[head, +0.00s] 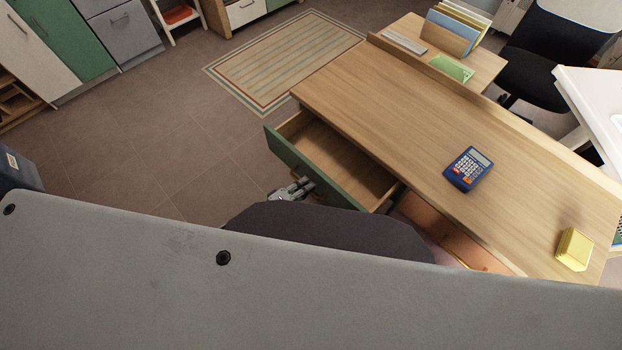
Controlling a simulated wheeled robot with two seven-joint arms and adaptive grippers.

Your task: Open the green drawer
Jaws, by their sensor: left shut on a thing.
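The green drawer (345,164) sticks out of the left side of the wooden desk (430,120). It is pulled well open, and its bare wooden inside looks empty. Its green front panel (283,150) faces the lower left. My left gripper (292,190) is low against the outer side of this front, shut on the green drawer. The exact grip point, probably a handle, is hidden. My right gripper is not in view.
A blue calculator (468,169) and a yellow block (573,249) lie on the desk. The tiled floor left of the drawer is clear up to a striped rug (285,60). Cabinets (60,45) stand at the upper left. A dark chair (540,60) is at the upper right.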

